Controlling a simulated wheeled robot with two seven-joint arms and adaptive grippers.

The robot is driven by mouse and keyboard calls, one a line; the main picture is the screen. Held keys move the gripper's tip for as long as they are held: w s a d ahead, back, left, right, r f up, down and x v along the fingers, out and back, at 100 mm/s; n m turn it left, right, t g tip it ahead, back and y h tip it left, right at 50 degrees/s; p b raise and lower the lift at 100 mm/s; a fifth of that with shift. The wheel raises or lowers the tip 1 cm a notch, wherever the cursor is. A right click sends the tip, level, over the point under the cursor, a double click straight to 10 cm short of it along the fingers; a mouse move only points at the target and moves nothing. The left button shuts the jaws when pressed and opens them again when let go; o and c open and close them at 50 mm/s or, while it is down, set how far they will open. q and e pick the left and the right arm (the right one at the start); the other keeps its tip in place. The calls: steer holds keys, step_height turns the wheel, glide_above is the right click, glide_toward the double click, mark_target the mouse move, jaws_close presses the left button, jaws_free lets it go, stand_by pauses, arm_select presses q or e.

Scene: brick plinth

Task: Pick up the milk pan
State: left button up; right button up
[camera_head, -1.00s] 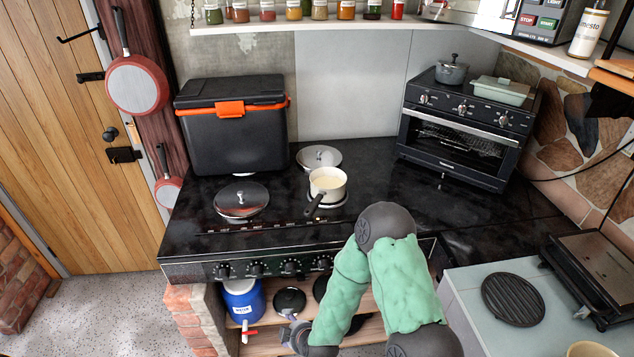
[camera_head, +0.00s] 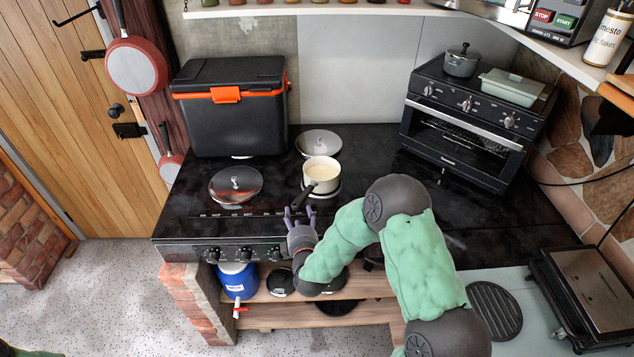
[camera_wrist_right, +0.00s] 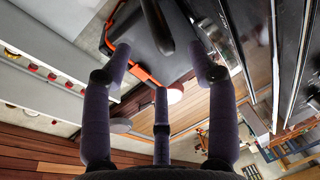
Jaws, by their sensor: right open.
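The milk pan (camera_head: 321,171) is a small cream-white pan with pale contents and a dark handle. It stands upright on the right front burner of the black stove, with its handle pointing toward the front left. My right gripper (camera_head: 300,212) is open, its fingers pointing up at the stove's front edge, close to the handle's end. Whether they touch cannot be told. In the right wrist view, a dark bar that looks like the handle (camera_wrist_right: 158,26) shows ahead between the spread fingers (camera_wrist_right: 163,85). My left gripper is not in view.
Two lidded round burners or lids, one at left (camera_head: 235,187) and one behind (camera_head: 318,141), flank the pan. A black cooler (camera_head: 232,125) stands at the back left and a toaster oven (camera_head: 460,135) at the right. The counter between pan and oven is clear.

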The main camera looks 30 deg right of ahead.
mark_target(297, 208)
steer(key=shift+b+x, duration=0.45)
steer(key=shift+x, duration=2.6)
jaws_close()
steer(key=shift+r, duration=0.1)
